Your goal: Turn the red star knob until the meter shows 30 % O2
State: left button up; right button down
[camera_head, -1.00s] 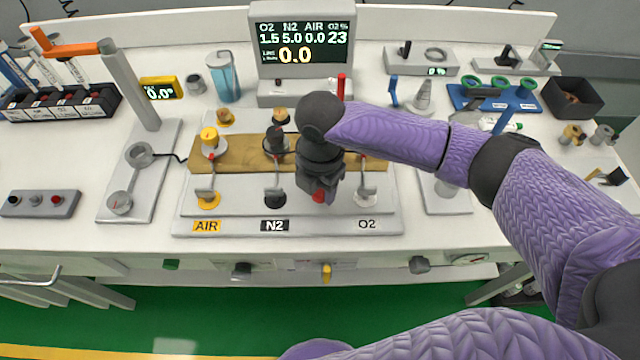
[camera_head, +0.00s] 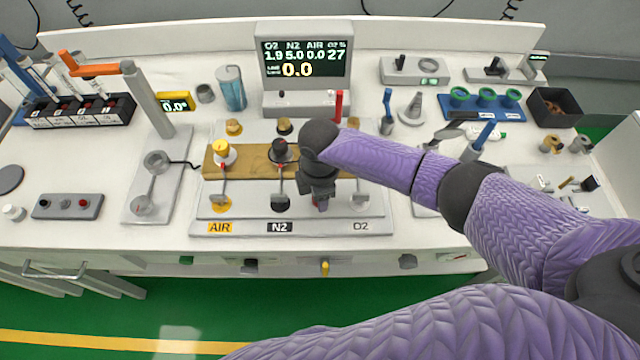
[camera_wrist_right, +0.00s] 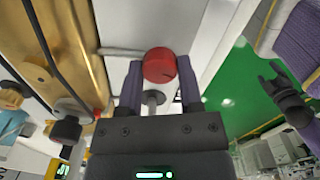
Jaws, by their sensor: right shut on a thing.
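The red star knob (camera_wrist_right: 160,65) sits between the two fingertips of my right gripper (camera_wrist_right: 160,82) in the right wrist view. My right gripper is shut on it. In the head view my right gripper (camera_head: 320,203) is at the front of the gas panel, left of the O2 label (camera_head: 361,227), and mostly hides the knob. The meter (camera_head: 304,62) reads O2 1.9, N2 5.0, AIR 0.0 and 27 in the O2 % column, with 0.0 below. A dark gripper-like shape, likely my left gripper (camera_wrist_right: 283,92), shows at the right of the right wrist view; its jaw state is unclear.
The yellow AIR knob (camera_head: 221,150) and black N2 knob (camera_head: 281,150) stand left of my right gripper. A red upright lever (camera_head: 339,106) stands behind it. A blue rack (camera_head: 485,103) is at the back right. The bench front strip is clear.

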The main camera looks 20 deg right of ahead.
jog(key=m+p, duration=0.1)
jog(key=m, duration=0.1)
jog(key=shift+r+m+p, duration=0.15)
jog(key=shift+m+p, duration=0.65)
jog(key=shift+m, duration=0.3)
jog(key=shift+c, duration=1.3)
grip_release()
